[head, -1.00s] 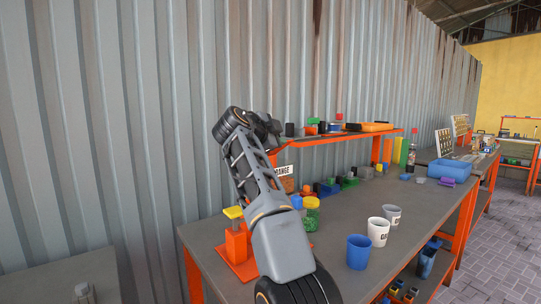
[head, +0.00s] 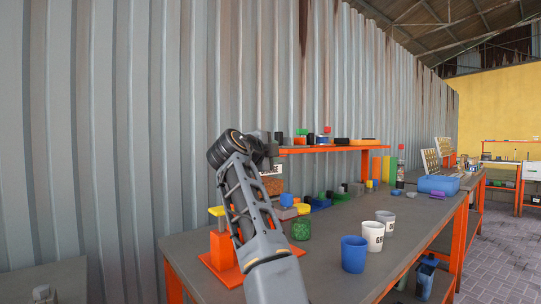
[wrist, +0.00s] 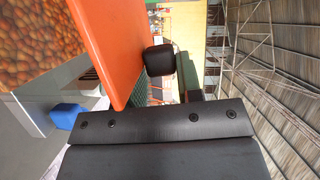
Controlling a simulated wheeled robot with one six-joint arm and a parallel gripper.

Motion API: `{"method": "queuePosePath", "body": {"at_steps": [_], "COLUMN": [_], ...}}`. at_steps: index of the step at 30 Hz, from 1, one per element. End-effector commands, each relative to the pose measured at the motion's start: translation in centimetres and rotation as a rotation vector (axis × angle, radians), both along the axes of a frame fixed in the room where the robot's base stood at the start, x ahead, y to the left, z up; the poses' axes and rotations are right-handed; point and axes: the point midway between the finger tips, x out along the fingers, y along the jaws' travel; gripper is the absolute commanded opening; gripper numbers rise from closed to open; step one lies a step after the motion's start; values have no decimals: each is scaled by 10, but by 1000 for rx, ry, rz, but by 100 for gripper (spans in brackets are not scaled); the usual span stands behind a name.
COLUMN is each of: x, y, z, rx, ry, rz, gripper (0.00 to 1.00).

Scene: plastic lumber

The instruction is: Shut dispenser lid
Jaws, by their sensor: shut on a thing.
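The dispenser (head: 272,186) stands on the bench, with orange-brown pellets and a white label partly behind my arm in the head view. Its pellets also fill the upper left of the wrist view (wrist: 35,40). An orange slab (wrist: 108,45), which looks like the dispenser lid, runs beside them, close to my gripper (wrist: 152,72). One dark finger pad shows against the slab's edge; the other finger is hidden. My gripper is shut on the slab, as far as I can tell. In the head view my wrist largely hides the gripper and lid.
A blue cup (head: 354,254) and two pale cups (head: 373,236) stand on the bench's right part. A green jar (head: 301,229) is right of my arm. The orange-edged shelf (head: 340,148) carries small items. Bare bench top lies around the cups.

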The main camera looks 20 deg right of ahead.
Motion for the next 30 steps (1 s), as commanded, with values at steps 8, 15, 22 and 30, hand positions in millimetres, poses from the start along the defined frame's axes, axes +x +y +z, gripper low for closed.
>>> {"method": "queuePosePath", "body": {"at_steps": [8,15,22,30], "x": [0,0,1,2], "y": [0,0,0,1], "z": [2,1,-1,5], "rx": [0,1,2,-5], "ry": [-6,-4,3,29], "rz": [1,1,0,-2], "gripper": [0,53,53,53]}}
